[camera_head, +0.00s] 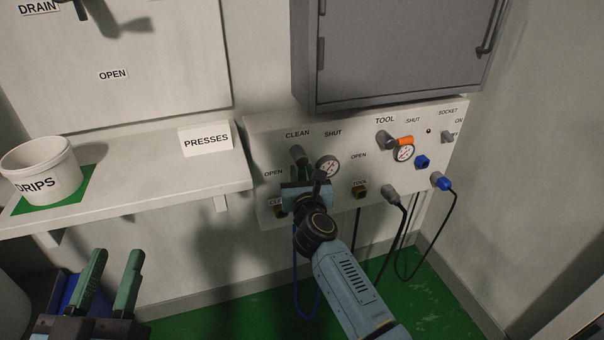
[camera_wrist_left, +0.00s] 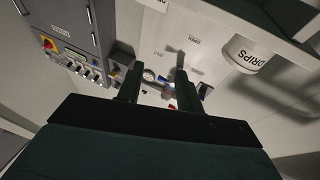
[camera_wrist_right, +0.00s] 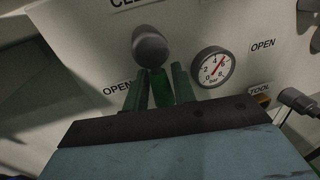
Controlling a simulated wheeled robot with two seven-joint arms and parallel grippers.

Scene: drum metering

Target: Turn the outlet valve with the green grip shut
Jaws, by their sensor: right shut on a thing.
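The outlet valve under the CLEAN label has a grey round hub (camera_head: 298,153). Its green grip (camera_wrist_right: 162,88) hangs down from the hub in the right wrist view, nearer the OPEN label than the SHUT label. My right gripper (camera_wrist_right: 160,84) is shut on the green grip, one finger on each side. In the head view the gripper body hides most of the grip. My left gripper (camera_head: 112,275) is low at the left, away from the panel. Its fingers stand apart with nothing between them, as the left wrist view also shows.
A TOOL valve with an orange grip (camera_head: 403,141) sits to the right on the panel (camera_head: 345,206). A gauge (camera_head: 328,167) is close beside my right gripper. A grey cabinet (camera_head: 390,50) overhangs the panel. Hoses hang below. A DRIPS bucket (camera_head: 40,165) stands on the left shelf (camera_head: 130,178).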

